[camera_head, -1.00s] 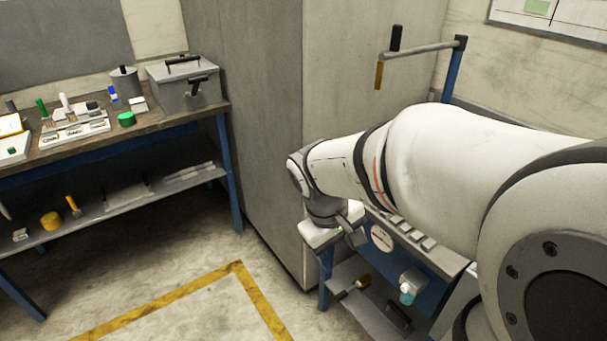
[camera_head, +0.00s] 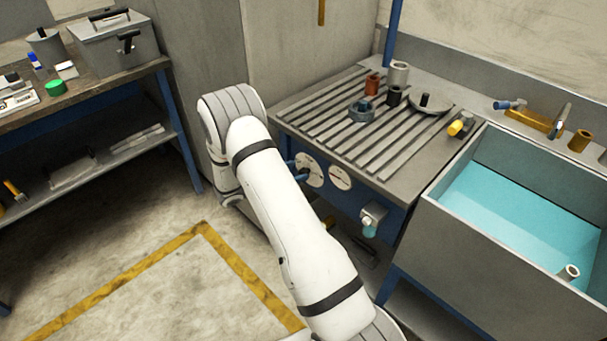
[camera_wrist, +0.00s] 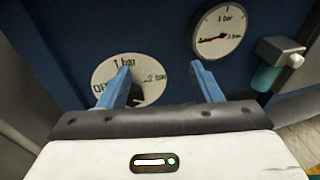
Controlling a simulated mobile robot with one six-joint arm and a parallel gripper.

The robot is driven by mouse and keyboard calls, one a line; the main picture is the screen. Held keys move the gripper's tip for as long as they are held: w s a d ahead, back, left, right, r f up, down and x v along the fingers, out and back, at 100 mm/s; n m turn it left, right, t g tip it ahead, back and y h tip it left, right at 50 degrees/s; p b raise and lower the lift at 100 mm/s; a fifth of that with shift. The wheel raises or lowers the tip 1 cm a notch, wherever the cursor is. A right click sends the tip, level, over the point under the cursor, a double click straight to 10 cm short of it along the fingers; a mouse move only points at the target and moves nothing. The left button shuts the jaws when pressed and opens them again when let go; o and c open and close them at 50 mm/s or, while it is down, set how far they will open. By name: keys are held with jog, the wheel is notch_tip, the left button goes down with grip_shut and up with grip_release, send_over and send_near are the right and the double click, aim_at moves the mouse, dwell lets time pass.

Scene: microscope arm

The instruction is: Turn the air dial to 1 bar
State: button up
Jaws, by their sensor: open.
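The air dial (camera_wrist: 103,76) is a white disc marked OFF, 1 bar and 2 bar on the blue panel, low left of centre in the wrist view. It also shows in the head view (camera_head: 309,171). Its dark knob is mostly hidden behind my left finger, so I cannot tell its setting. My gripper (camera_wrist: 166,80) is open, with two blue fingers pointing at the panel. The left finger overlaps the dial; the right finger is over bare panel to its right. Whether either touches is unclear. A white pressure gauge (camera_wrist: 221,30) with a red needle pointing left sits to the right.
A small grey valve (camera_head: 373,213) with a teal tip sticks out right of the gauge. Above is a slatted bench top (camera_head: 330,125) holding several small parts. A sink (camera_head: 520,220) with blue water stands at right. Floor at the lower left is clear.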

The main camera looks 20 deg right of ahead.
aim_at(302, 173)
jog(key=w+a+f+n+t, duration=0.2)
jog(key=w+f+n+t, duration=0.25)
jog(key=f, duration=0.45)
jog(key=shift+n+h, duration=0.3)
jog(key=shift+n, duration=0.05)
jog(key=x, duration=0.5)
jog(key=s+p+x, duration=0.1)
jog(key=x, duration=0.1)
jog(key=shift+d+r, duration=0.1)
jog(key=shift+d, duration=0.4)
jog(key=shift+c, duration=0.5)
jog(key=c, duration=0.9)
jog(key=shift+d, duration=0.15)
jog(key=shift+w, duration=0.1)
